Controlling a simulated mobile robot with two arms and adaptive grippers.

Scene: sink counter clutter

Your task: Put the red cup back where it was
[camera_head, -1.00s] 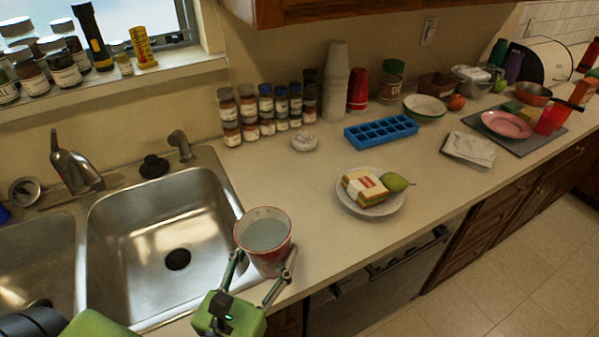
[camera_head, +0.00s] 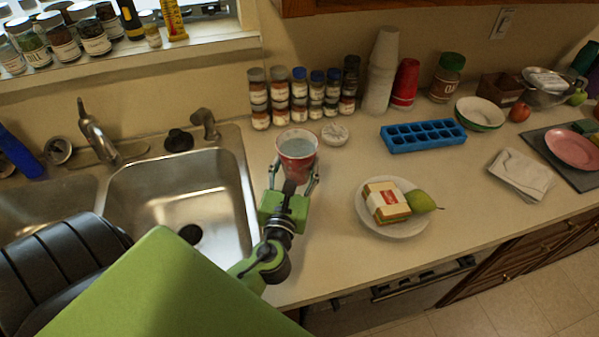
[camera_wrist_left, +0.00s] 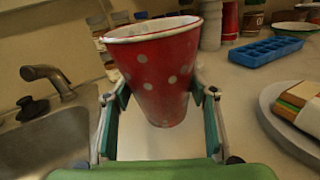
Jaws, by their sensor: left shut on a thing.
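The red cup (camera_head: 297,163) has white dots and a pale rim, and a light content shows inside it. It is upright at the right edge of the sink basin, in front of the spice jars. My left gripper (camera_head: 291,180) is shut on it, one finger on each side. In the left wrist view the red cup (camera_wrist_left: 160,75) fills the upper middle, between the fingers of the left gripper (camera_wrist_left: 158,105). Whether its base touches the counter, I cannot tell. My right gripper is not in view.
The sink (camera_head: 180,200) lies to the left. Several spice jars (camera_head: 300,97) and a small white lidded dish (camera_head: 335,134) stand behind the cup. A plate (camera_head: 398,228) with a sandwich and a green pear is to the right. A blue ice tray (camera_head: 422,136) lies further back.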

